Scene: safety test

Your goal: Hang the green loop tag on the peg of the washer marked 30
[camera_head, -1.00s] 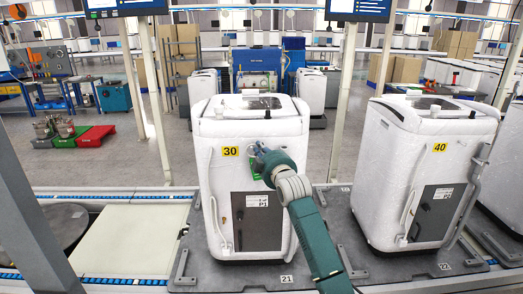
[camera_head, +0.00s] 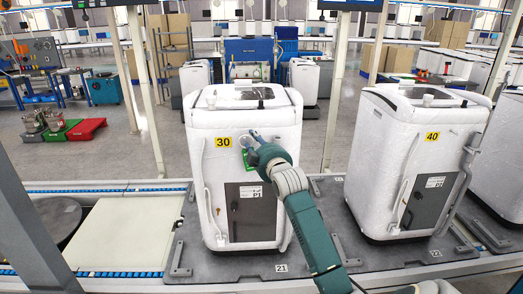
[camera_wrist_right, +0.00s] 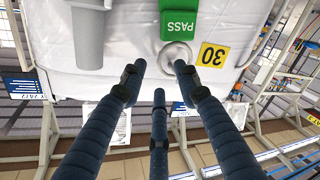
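The washer marked 30 (camera_head: 222,180) stands upright with its yellow 30 label (camera_head: 223,142) on the front. The green tag (camera_head: 245,160) is against the front, right of that label. In the right wrist view, the green tag (camera_wrist_right: 174,20) reads PASS and its pale ring (camera_wrist_right: 176,57) lies at the washer's front; the picture is upside down. The ring seems to be around the peg, which I cannot make out clearly. My right gripper (camera_head: 254,138) is close in front of the ring. Its dark fingers (camera_wrist_right: 157,78) are spread, with nothing between them. My left gripper is out of view.
A washer marked 40 (camera_head: 405,165) stands to the right. A pale flat panel (camera_head: 120,235) lies to the left. Upright posts (camera_head: 340,90) stand behind the washers. Red and green ramps (camera_head: 86,129) are on the floor at the back left.

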